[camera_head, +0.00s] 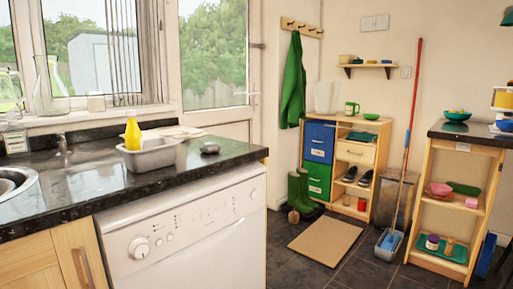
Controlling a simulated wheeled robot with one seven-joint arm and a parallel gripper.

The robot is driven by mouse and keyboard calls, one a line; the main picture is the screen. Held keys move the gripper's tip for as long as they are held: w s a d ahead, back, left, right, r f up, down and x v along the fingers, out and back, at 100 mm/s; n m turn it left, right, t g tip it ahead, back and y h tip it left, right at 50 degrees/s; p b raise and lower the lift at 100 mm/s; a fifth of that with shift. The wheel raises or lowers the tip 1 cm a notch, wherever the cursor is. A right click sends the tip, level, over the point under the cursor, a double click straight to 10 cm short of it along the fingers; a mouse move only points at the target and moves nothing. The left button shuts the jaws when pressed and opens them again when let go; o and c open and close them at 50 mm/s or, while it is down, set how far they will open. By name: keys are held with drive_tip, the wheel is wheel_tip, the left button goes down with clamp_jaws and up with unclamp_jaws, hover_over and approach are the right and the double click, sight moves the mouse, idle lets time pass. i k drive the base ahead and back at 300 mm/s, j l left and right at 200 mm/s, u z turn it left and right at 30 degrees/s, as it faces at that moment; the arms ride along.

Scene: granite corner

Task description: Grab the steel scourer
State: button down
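A small grey, rounded object that looks like the steel scourer (210,148) lies on the dark granite worktop (228,157), towards its right end. It stands apart from the grey metal tub (152,158) to its left, with bare worktop around it. Its fine texture is too small to make out. My gripper is not in view.
A yellow bottle (132,130) stands at the tub, and a pale flat item (178,132) lies behind. The sink (14,181) is at far left. A white dishwasher (185,235) is below the worktop. A doormat (325,243) and mop (405,150) are on the right.

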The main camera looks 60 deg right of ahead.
sight(207, 147)
drive_tip(key=z, duration=1.4)
